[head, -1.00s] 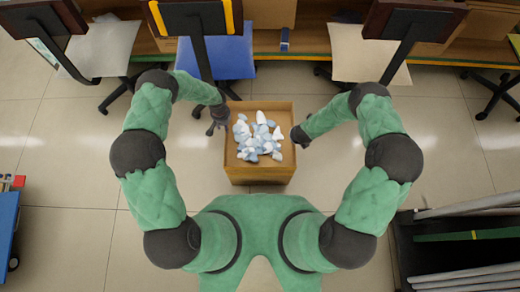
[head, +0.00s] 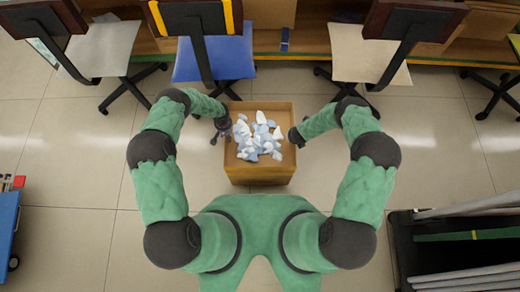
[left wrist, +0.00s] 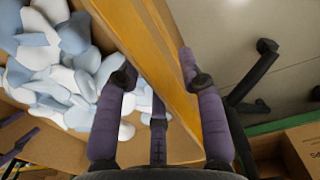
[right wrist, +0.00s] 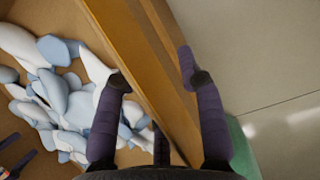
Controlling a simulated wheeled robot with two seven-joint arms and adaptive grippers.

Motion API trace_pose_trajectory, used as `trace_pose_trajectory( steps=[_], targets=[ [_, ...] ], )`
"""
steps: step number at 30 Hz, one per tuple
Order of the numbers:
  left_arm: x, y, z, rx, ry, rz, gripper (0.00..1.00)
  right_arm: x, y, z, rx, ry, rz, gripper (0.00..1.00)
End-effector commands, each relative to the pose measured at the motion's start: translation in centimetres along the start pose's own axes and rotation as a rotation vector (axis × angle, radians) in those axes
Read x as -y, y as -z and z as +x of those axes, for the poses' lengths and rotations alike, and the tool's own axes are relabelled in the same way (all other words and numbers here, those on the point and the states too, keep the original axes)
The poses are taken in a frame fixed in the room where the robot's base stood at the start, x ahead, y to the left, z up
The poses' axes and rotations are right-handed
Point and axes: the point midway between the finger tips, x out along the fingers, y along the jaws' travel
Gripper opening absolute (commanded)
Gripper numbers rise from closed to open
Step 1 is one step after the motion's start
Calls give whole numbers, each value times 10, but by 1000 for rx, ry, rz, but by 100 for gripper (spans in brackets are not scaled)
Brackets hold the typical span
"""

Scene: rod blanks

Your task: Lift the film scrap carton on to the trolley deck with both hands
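The film scrap carton (head: 260,175) is an open brown box on the floor in front of me, holding a heap of white and pale blue scraps (head: 258,135). My left gripper (head: 222,135) is at its left wall and my right gripper (head: 297,138) at its right wall. In the left wrist view, the open fingers (left wrist: 157,68) straddle the carton's wall (left wrist: 150,50), one inside and one outside. The right wrist view shows the same with the right fingers (right wrist: 153,70). Whether they touch the wall is unclear. A blue deck (head: 8,222) with a wheel, apparently the trolley, is cut off at the left edge.
A blue chair (head: 215,60) and pale chairs (head: 105,48) (head: 370,55) stand beyond the carton, before a bench. A dark rack (head: 410,240) with pale rods is at the right. The tiled floor either side of the carton is clear.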

Motion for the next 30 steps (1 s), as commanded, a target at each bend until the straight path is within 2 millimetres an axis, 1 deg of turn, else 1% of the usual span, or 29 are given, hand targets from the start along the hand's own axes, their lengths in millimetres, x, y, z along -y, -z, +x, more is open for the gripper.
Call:
trace_pose_trajectory(
  steps=[9, 11, 12, 13, 14, 30],
  targets=[
    [0, 0, 1, -1, 0, 0, 39, 0, 0, 1, 0, 0, 1, 39],
    [0, 0, 1, 0, 0, 0, 22, 0, 0, 1, -1, 0, 1, 22],
    [0, 0, 1, 0, 0, 0, 10, 0, 0, 1, -1, 0, 1, 10],
    [0, 0, 1, 0, 0, 0, 2, 0, 0, 1, -1, 0, 1, 2],
    [0, 0, 1, 0, 0, 0, 0, 0, 0, 1, -1, 0, 1, 0],
    [0, 2, -3, -3, 1, 0, 0, 0, -2, -2, 2, 1, 0, 0]
  ],
)
